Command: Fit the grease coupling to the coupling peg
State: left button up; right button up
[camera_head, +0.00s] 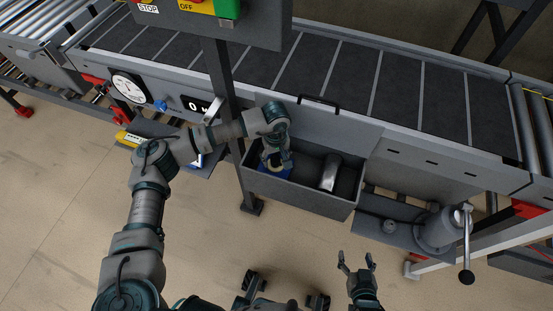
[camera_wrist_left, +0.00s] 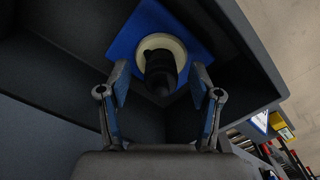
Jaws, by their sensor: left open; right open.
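My left gripper (camera_head: 272,156) reaches down into a grey bin (camera_head: 300,194) on the conveyor's side. In the left wrist view, the left gripper (camera_wrist_left: 159,84) is open, its blue-padded fingers apart. A dark, rounded cylindrical part (camera_wrist_left: 160,72), possibly the grease coupling, lies between and beyond the fingertips, over a cream ring on a blue square (camera_wrist_left: 125,40). Contact with the fingers is not visible. My right gripper (camera_head: 357,260) is open and empty above the floor. A short grey stub (camera_head: 389,226) on the shelf right of the bin may be the coupling peg; I cannot tell.
A shiny metal cylinder (camera_head: 330,173) lies in the bin's right half. A grey lever pump (camera_head: 440,230) stands on the shelf (camera_head: 370,228) at right. A post (camera_head: 222,90) holding the STOP panel (camera_head: 215,20) rises beside the bin. The floor in front is mostly clear.

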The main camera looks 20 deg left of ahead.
aim_at(275, 158)
pick_arm(q)
jog(key=shift+f, duration=0.35)
jog(key=shift+a, duration=0.15)
pick_arm(e)
jog(key=shift+w+a+r, duration=0.2)
pick_arm(q)
grip_shut()
jog(key=shift+r, duration=0.1)
jog(key=shift+r, duration=0.3)
notch_tip(275, 158, up, 8)
jog(key=shift+r+p, duration=0.1)
jog(key=shift+p, duration=0.7)
jog(key=shift+r, duration=0.55)
pick_arm(e)
jog(key=shift+s+d+f+g+h, duration=0.15)
jog(key=shift+s+d+f+g, duration=0.15)
jog(key=shift+s+f+g, duration=0.35)
jog(key=shift+s+d+f+g+h, duration=0.2)
jog(key=shift+s+d+f+g, duration=0.15)
jog(key=shift+s, duration=0.5)
jog(key=shift+s+d+f+g+h, duration=0.15)
jog(key=shift+s+d+f+g, duration=0.2)
jog(key=shift+s+g, duration=0.35)
